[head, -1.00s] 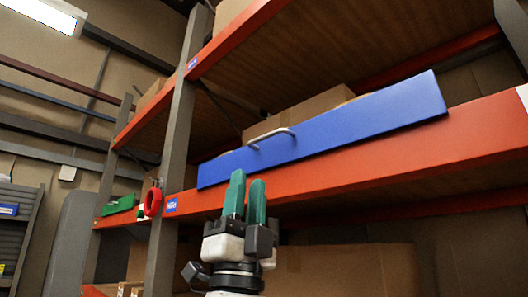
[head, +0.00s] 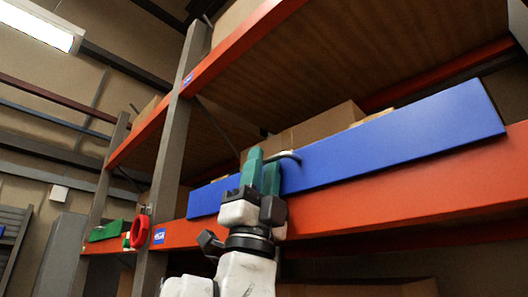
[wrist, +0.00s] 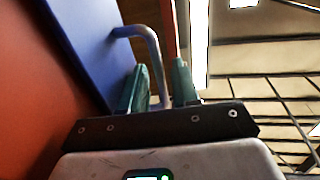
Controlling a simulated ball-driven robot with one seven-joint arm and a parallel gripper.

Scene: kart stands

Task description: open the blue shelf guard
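The blue shelf guard (head: 385,142) is a long blue panel standing along the front of the orange shelf beam. Its grey bar handle (head: 290,156) is partly hidden behind my gripper in the head view. My gripper (head: 264,168) has green fingers pointing up, in front of the panel's left part.
The orange beam (head: 400,190) runs below the panel. Cardboard boxes (head: 320,128) sit behind it, under an upper wooden shelf (head: 360,50). A grey upright (head: 170,130) stands to the left, with a red ring (head: 139,231) and a green panel (head: 108,230) beyond it.

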